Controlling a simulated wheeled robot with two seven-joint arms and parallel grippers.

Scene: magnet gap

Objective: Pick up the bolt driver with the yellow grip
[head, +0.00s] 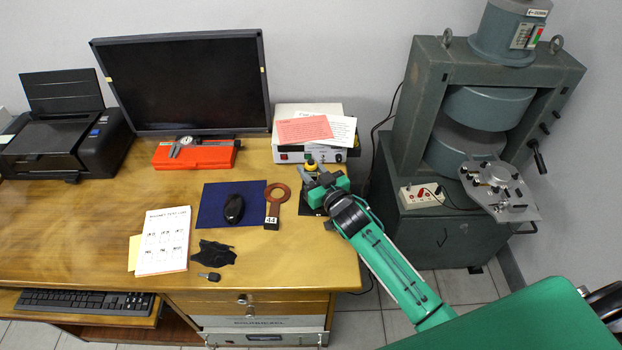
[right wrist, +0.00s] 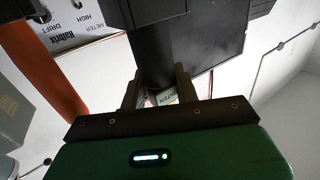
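The yellow-gripped bolt driver (head: 311,162) shows in the head view as a small yellow piece with a dark top, at the front of the white instrument box. My right gripper (head: 308,174) is right beside it, over the table's right end, and partly hides its lower part. In the right wrist view the two fingers of my right gripper (right wrist: 158,92) stand apart. A pale printed surface shows through the gap, and a large dark shape lies beyond. I cannot make out the yellow grip there. My left gripper is not in view.
The white instrument box (head: 290,155) with papers stands behind. A ring-shaped brown piece (head: 277,193) and a blue mat (head: 212,215) with a mouse lie left of my gripper. An orange case (head: 208,158) lies before the monitor (head: 185,85). The large magnet (head: 418,105) stands right.

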